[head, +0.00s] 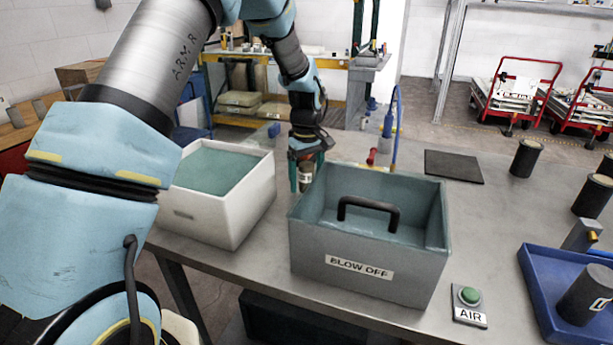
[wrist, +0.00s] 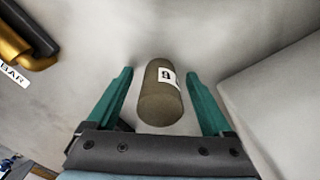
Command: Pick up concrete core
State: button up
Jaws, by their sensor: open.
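A grey-brown concrete core (wrist: 158,100) with a white number label shows in the wrist view, between the two green fingers of my gripper (wrist: 160,76). A visible gap separates it from each finger. In the head view my gripper (head: 306,172) points down between the white bin and the grey blow-off box, and part of the labelled core (head: 305,176) shows between the fingers. The gripper is open. The core's lower end is hidden behind the blow-off box in the head view, so I cannot tell there how it rests.
The white bin (head: 205,215) stands close left and the blow-off box (head: 340,270), with a black handle, close right. An AIR button (head: 469,297), blue tray (head: 540,300), dark mat (head: 453,166) and several dark cylinders (head: 526,158) are farther right. The table (head: 480,215) is clear between them.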

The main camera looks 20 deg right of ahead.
grip_shut()
dwell(0.5)
